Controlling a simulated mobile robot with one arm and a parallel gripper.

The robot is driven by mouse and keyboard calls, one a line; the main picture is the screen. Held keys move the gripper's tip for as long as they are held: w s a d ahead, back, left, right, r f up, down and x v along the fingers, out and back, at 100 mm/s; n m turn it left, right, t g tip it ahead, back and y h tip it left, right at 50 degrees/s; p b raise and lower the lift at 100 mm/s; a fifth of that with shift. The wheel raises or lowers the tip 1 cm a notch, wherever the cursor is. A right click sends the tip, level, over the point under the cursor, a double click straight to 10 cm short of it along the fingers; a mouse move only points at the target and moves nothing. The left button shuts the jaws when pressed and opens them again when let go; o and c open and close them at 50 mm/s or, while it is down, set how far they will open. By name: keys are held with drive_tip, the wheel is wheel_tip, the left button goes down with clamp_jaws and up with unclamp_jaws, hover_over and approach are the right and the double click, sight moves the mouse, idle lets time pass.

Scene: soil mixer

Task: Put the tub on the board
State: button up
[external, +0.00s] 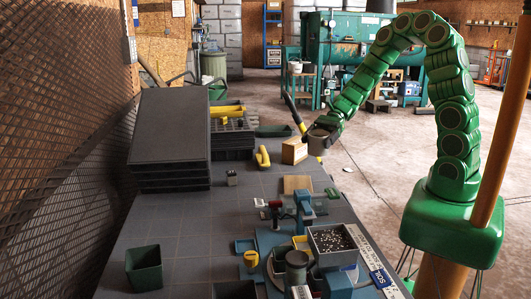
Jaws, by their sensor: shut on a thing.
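A grey-brown tub (319,144) is at the end of my green arm. My gripper (325,129) is shut on it, and the fingers are small and partly hidden against the tub. The tub looks upright, at the table's right edge beside a light wooden block; I cannot tell its exact height. A flat, light-brown wooden board (296,185) lies on the dark table, nearer the camera than the tub and slightly left of it. The top of the board looks bare.
The wooden block (294,151) stands between the tub and a yellow tool (262,157). Stacked dark panels (170,137) fill the table's left. A blue device (305,201) and a box of speckled soil (333,240) stand near the board. A green pot (144,268) is at front left.

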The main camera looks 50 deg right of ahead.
drive_tip(key=s+d+m+t, duration=0.1)
drive_tip(key=s+d, duration=0.2)
drive_tip(key=d, duration=0.5)
hover_over(297, 184)
drive_tip(key=shift+s+f, duration=0.1)
drive_tip(key=shift+f, duration=8.7)
drive_tip(key=shift+f, duration=0.1)
drive_tip(key=o, duration=1)
